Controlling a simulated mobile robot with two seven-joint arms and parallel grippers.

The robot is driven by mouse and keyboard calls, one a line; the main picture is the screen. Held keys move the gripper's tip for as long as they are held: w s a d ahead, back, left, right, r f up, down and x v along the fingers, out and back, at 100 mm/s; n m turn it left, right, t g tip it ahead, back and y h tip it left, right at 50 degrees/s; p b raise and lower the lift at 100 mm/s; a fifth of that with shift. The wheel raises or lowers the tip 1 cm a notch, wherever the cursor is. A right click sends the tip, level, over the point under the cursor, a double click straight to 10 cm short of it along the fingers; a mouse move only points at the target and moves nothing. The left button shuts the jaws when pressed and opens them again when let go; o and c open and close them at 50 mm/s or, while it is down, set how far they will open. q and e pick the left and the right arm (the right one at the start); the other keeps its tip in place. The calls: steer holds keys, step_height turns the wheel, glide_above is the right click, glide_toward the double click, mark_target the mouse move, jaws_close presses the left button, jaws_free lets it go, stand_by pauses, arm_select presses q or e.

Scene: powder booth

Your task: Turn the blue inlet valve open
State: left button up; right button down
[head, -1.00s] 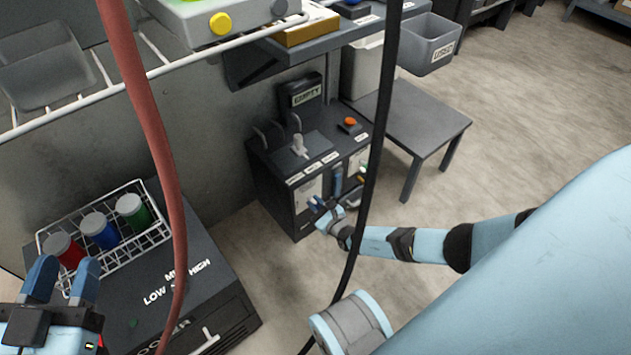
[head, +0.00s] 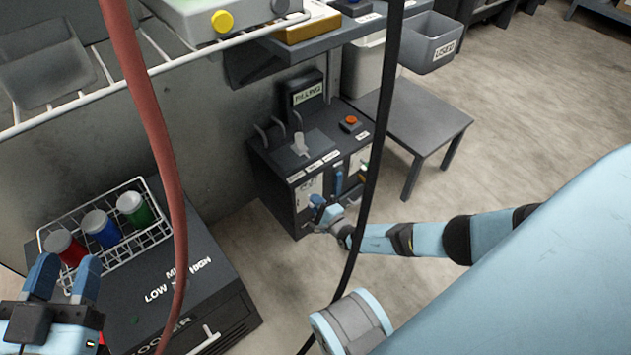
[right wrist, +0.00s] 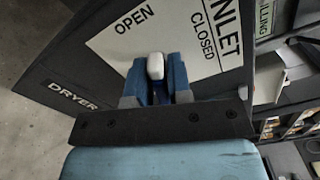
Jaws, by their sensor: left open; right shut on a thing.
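The blue inlet valve (right wrist: 155,67) is on the front of the dark dryer box (head: 270,192). In the right wrist view its pale-tipped handle sticks out between my right fingers, against a white plate (right wrist: 118,48) marked INLET, OPEN and CLOSED. My right gripper (right wrist: 156,88) is shut on the handle, which covers most of it. In the head view my right gripper (head: 322,209) is at the lower front of the dryer. My left gripper (head: 64,275) is open and empty at the lower left, near a wire basket.
The wire basket (head: 152,239) holds red, blue and green jars on a dark cabinet (head: 215,280). A red hose (head: 160,140) and a black cable (head: 376,150) hang in front. A grey table (head: 430,115) stands right of the dryer. The floor on the right is clear.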

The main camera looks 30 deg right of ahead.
steer(key=n, duration=0.3)
steer(key=shift+f, duration=0.1)
steer(key=shift+n, duration=0.4)
steer(key=c, duration=1.2)
jaws_free()
arm_select(q)
steer(key=shift+r, duration=0.1)
arm_select(e)
steer(key=shift+o, duration=0.2)
steer(key=shift+s, duration=0.2)
arm_select(q)
steer(key=shift+s+d+f+n+g+y+p, duration=0.1)
steer(key=shift+s+d+f+n+g+p, duration=0.2)
steer(key=shift+n+p, duration=0.4)
steer(key=shift+s+d+f+n+g+y+p, duration=0.1)
steer(key=shift+s+d+n+g+p, duration=0.25)
steer(key=shift+p, duration=0.6)
steer(key=shift+s+d+f+n+g+y+p, duration=0.1)
steer(key=shift+s+f+n+g+p, duration=0.25)
steer(key=shift+n+p, duration=0.4)
arm_select(e)
steer(key=s+d, duration=0.1)
steer(key=s, duration=1.2)
steer(key=shift+s, duration=0.2)
